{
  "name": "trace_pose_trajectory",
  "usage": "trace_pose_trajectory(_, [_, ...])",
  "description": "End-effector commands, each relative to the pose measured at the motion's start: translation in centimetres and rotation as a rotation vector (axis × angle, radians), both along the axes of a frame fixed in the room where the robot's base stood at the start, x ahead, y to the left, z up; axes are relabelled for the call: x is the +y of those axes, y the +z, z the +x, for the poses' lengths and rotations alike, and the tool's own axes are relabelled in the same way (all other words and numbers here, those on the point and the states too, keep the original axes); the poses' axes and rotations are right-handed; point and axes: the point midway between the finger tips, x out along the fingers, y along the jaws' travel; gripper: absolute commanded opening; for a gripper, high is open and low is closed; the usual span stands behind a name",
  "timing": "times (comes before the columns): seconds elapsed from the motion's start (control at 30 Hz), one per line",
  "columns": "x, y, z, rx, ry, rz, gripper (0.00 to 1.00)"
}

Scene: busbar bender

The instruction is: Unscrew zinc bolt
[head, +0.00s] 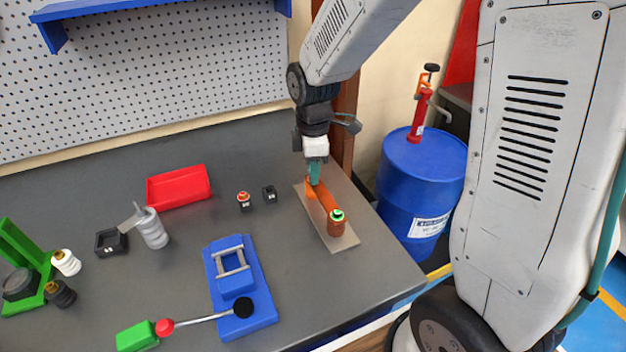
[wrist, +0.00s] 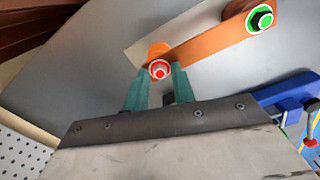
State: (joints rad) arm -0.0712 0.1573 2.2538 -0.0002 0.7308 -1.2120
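An orange bar (head: 325,196) with a raised orange post at each end lies over a flat grey-tan plate (head: 342,240) at the bench's right side. The near post carries a green-ringed bolt (head: 337,215), seen also in the wrist view (wrist: 260,18). The far post carries a red-marked bolt (wrist: 159,70). I cannot tell by colour which one is zinc. My gripper (head: 313,183) points down at the far post. In the wrist view its teal fingers (wrist: 160,74) stand apart, one on each side of the red-marked bolt. Whether they touch it is unclear.
A blue bender (head: 240,290) with a red-knobbed lever stands left of the plate. Small black holders (head: 269,193), a red tray (head: 179,187) and a grey cylinder (head: 152,229) lie farther left. A blue drum (head: 421,185) stands beyond the bench's right edge.

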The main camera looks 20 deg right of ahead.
Motion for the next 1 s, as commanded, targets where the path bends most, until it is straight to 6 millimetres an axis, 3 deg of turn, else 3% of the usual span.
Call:
trace_pose_trajectory(0.27, [0.0, 0.0, 0.0, 0.0, -0.058, 0.0, 0.25])
trace_pose_trajectory(0.6, [0.0, 0.0, 0.0, 0.0, -0.473, 0.0, 0.25])
trace_pose_trajectory(1.0, [0.0, 0.0, 0.0, 0.0, -0.529, 0.0, 0.25])
